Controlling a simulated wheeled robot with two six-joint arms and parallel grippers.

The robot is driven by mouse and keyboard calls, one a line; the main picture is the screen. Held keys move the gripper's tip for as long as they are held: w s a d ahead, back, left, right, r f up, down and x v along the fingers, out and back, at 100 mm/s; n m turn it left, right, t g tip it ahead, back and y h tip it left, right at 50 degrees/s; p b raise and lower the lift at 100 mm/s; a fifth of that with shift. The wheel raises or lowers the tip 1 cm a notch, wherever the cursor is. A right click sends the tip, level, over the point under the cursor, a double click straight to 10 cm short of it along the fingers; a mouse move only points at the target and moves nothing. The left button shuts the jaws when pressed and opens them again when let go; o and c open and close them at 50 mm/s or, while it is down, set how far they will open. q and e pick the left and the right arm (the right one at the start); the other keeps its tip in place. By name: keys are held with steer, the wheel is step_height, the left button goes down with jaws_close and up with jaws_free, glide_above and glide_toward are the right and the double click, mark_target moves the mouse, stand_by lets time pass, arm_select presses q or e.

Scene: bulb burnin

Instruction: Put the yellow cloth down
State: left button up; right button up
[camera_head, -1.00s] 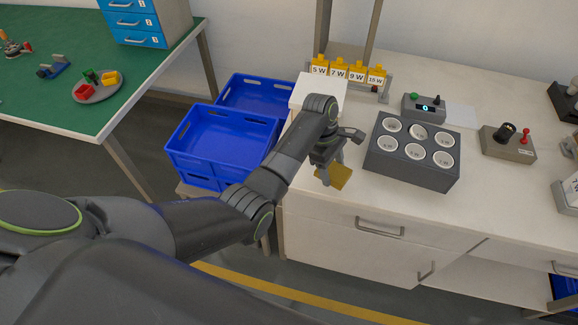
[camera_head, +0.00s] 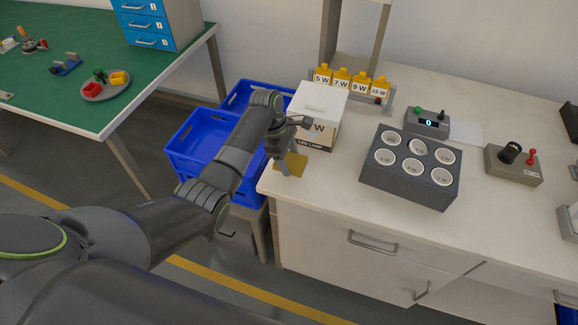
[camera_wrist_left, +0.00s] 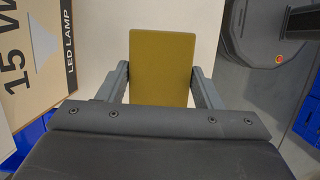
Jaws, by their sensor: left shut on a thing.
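The yellow cloth (camera_head: 291,164) is a flat, mustard-coloured rectangle at the left end of the white bench, near its front left corner. My left gripper (camera_head: 287,168) is shut on it, seen from above. In the left wrist view, the cloth (camera_wrist_left: 162,68) sits between the two grey fingers (camera_wrist_left: 160,88), with white bench surface around it. I cannot tell whether the cloth touches the bench top. My right gripper is not in view.
A white LED lamp box (camera_head: 318,112) stands right behind the cloth. A dark block with round sockets (camera_head: 411,168) is to the right, with clear bench (camera_head: 325,190) between. Blue crates (camera_head: 196,150) stand left of the bench.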

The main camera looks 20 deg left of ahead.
mark_target(289, 166)
arm_select(q)
steer(key=shift+f, duration=1.9)
steer(key=shift+s+f, duration=0.15)
steer(key=shift+f, duration=0.15)
